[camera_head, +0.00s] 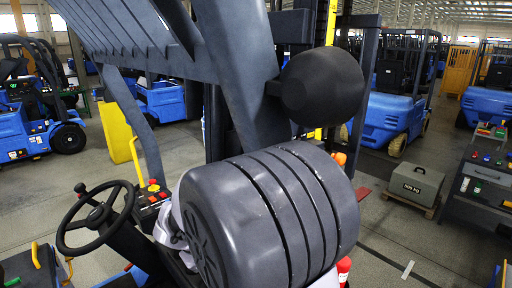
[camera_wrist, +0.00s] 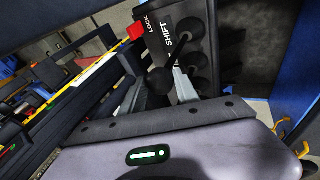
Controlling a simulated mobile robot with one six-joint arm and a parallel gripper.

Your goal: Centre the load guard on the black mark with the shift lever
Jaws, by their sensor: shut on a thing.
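In the wrist view, the shift lever's black round knob (camera_wrist: 159,81) stands in front of a dark panel (camera_wrist: 185,15) lettered SHIFT and LOCK. A red piece (camera_wrist: 136,31) sits beside the LOCK lettering. Dark bars (camera_wrist: 60,115) at the left may be the load guard, but I cannot tell. A yellow and white strip (camera_wrist: 88,72) runs slantwise there. I cannot make out the black mark or how the guard stands to it. My gripper is hidden in the head view.
More black knobs (camera_wrist: 191,60) crowd the panel to the right of the held one. In the head view, a steering wheel (camera_head: 97,217) is at lower left. A grey weight (camera_head: 416,184) on a pallet and a control desk (camera_head: 484,178) stand right. Blue forklifts (camera_head: 398,105) stand behind.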

